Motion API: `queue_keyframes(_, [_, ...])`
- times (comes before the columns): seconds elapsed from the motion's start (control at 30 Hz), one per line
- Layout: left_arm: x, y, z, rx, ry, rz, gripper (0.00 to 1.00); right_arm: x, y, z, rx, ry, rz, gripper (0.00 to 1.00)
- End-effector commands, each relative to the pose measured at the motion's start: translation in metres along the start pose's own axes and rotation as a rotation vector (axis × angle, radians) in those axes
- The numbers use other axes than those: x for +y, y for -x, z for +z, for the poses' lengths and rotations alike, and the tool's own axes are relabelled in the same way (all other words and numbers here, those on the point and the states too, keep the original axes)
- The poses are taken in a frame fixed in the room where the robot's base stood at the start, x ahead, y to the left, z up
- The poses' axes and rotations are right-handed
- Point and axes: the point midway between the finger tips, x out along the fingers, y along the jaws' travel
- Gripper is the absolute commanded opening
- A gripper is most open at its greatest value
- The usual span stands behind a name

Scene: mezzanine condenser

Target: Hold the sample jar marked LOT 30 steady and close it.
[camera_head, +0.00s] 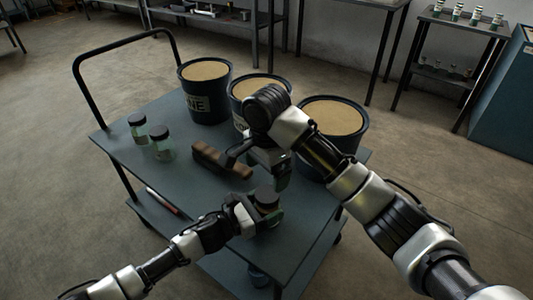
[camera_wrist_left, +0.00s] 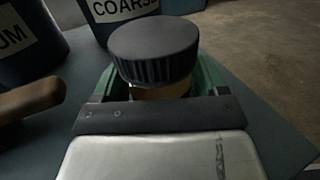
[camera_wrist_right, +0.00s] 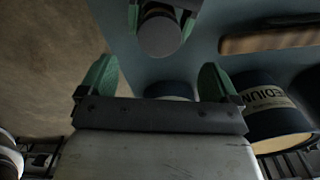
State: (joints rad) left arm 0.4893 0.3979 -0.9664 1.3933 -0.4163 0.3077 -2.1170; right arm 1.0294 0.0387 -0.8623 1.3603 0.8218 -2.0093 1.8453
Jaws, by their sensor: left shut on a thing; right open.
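A sample jar with a black ribbed lid (camera_head: 267,195) stands at the near part of the blue-grey cart top. My left gripper (camera_head: 262,214) is shut around its body. In the left wrist view the lid (camera_wrist_left: 154,50) sits on top, with a yellowish strip of jar below it; I cannot tell how tight it is. The lid also shows in the right wrist view (camera_wrist_right: 160,36). My right gripper (camera_head: 283,182) is above and beside the jar, open and empty, apart from the lid. The jar's label is hidden, so LOT 30 cannot be read.
Two dark-lidded jars (camera_head: 161,143) stand at the cart's left. A brown wooden-handled object (camera_head: 221,163) lies mid-cart. The cart's handle (camera_head: 77,80) rises at left.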

Motion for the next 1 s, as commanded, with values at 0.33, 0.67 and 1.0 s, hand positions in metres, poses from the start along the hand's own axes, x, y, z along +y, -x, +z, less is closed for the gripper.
queue_keyframes(0.33, [0.0,0.0,0.0,0.0,0.0,0.0,0.07,0.0,0.044,0.0,0.001,0.0,-0.002,0.93])
queue_keyframes(0.67, [0.0,0.0,0.0,0.0,0.0,0.001,0.07,0.0,0.046,0.0,-0.001,0.0,-0.001,0.93])
queue_keyframes(1.0, [0.0,0.0,0.0,0.0,0.0,0.0,1.0,0.0,0.046,0.0,-0.001,0.0,-0.001,0.93])
